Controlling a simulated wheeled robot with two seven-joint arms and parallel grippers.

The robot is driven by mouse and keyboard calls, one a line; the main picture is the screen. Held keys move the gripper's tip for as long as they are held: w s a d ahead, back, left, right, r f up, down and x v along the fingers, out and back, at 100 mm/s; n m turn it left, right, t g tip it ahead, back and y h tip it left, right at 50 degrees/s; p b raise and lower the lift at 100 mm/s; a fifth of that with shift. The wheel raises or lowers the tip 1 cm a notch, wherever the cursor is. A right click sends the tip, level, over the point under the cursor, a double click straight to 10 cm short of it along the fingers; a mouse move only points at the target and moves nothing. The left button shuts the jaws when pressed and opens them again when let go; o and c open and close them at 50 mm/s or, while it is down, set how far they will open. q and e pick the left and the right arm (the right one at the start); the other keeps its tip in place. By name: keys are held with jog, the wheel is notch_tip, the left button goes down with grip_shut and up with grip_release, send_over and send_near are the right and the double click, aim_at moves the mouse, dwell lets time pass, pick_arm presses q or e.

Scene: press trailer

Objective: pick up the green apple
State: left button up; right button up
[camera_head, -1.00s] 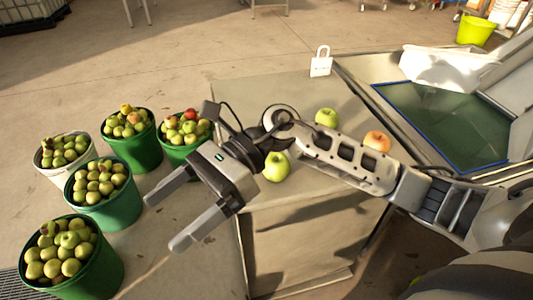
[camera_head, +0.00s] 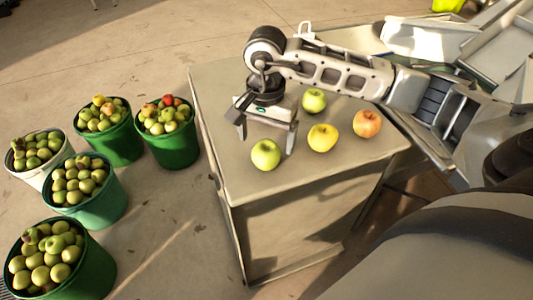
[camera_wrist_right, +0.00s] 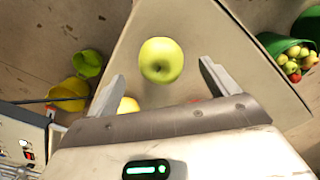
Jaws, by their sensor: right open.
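A green apple (camera_head: 266,154) sits on the front left part of the box-like table (camera_head: 222,88). A second green apple (camera_head: 314,101) lies farther back, beside the arm. My right gripper (camera_head: 266,141) is open and points down over the table, close to the front green apple. In the right wrist view a yellow-green apple (camera_wrist_right: 161,60) shows between and slightly past the open fingertips (camera_wrist_right: 162,72), with no finger seen touching it. I cannot tell the exact height gap. My left gripper is not in view.
A yellow apple (camera_head: 322,137) and an orange-red apple (camera_head: 367,123) lie to the right on the table. Several apple-filled buckets, such as a green bucket (camera_head: 172,150), stand on the floor at left. A metal trailer with a white object (camera_head: 428,38) is at upper right.

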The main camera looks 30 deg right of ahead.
aim_at(267, 147)
jog(key=f, duration=0.3)
jog(key=f+p, duration=0.1)
jog(key=f, duration=0.2)
jog(key=shift+w+d+f, duration=0.1)
jog(key=shift+d+f, duration=0.1)
jog(key=shift+c, duration=0.3)
jog(key=c, duration=1.1)
